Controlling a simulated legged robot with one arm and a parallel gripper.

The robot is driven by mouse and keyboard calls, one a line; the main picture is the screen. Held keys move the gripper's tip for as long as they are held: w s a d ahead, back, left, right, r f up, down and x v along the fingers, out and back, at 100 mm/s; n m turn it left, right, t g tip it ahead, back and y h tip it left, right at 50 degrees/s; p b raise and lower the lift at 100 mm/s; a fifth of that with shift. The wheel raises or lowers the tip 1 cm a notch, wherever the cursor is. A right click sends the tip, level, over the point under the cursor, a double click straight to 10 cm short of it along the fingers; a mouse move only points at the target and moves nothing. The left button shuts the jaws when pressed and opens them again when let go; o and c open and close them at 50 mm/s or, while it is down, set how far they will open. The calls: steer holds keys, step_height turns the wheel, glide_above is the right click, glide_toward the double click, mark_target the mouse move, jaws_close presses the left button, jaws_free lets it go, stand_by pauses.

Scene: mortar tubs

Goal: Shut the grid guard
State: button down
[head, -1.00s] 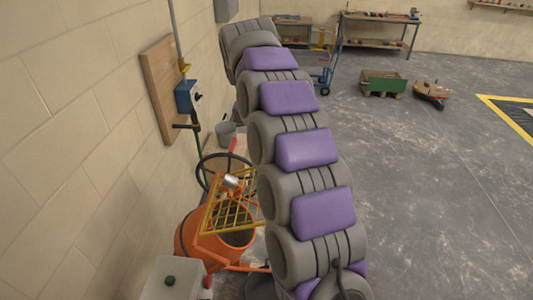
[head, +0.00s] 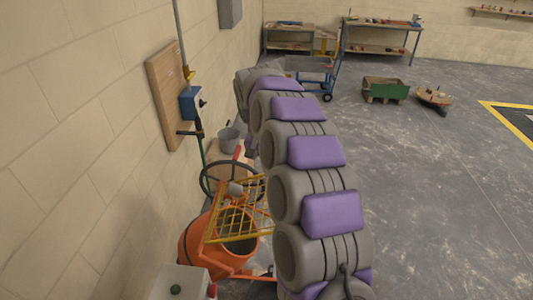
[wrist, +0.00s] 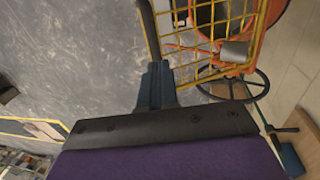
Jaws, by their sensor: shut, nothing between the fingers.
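The yellow grid guard (head: 222,222) stands tilted over the mouth of the orange mixer drum (head: 195,248) in the head view, apart from the rim on its raised side. A grey cylindrical piece (head: 235,188) shows at the grid. In the wrist view the guard (wrist: 207,72) fills the upper right, with part of the orange drum (wrist: 205,15) behind its bars. My gripper (wrist: 157,82) is shut and empty, close to the guard's left edge bar; I cannot tell whether they touch. In the head view my gripper is hidden behind my arm.
A black handwheel (head: 203,180) stands just behind the guard. A blue switch box (head: 193,103) on a wooden board (head: 163,85) is on the left wall. A grey bucket (head: 228,140) stands behind the mixer. The floor to the right is open, with a green cart (head: 385,90) farther back.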

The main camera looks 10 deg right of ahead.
steer(key=f, duration=0.2)
steer(key=d+f, duration=0.1)
steer(key=shift+s+d+f, duration=0.1)
steer(key=shift+d+f, duration=0.05)
steer(key=shift+f, duration=0.25)
steer(key=shift+d+f, duration=0.4)
steer(key=shift+f, duration=0.2)
steer(key=shift+a+f, duration=0.1)
steer(key=shift+a, duration=0.4)
steer(key=d+f+t+y+b, duration=0.1)
steer(key=f+b, duration=0.3)
steer(key=f, duration=0.6)
steer(key=s+d+f+y+b, duration=0.1)
steer(key=f+y+b, duration=0.3)
steer(key=f, duration=0.6)
steer(key=d+f+t+y+b, duration=0.1)
steer(key=d+f+y+b, duration=0.2)
steer(key=f+b, duration=0.3)
steer(key=shift+s+d+f+t, duration=0.1)
steer(key=shift+s+f+t, duration=0.1)
steer(key=shift+f, duration=0.8)
steer(key=shift+s+d+f+t, duration=0.1)
steer(key=shift+s+f, duration=0.05)
steer(key=shift+f, duration=0.85)
steer(key=shift+s+f, duration=0.1)
steer(key=shift+f, duration=0.05)
steer(key=shift+s+f, duration=0.1)
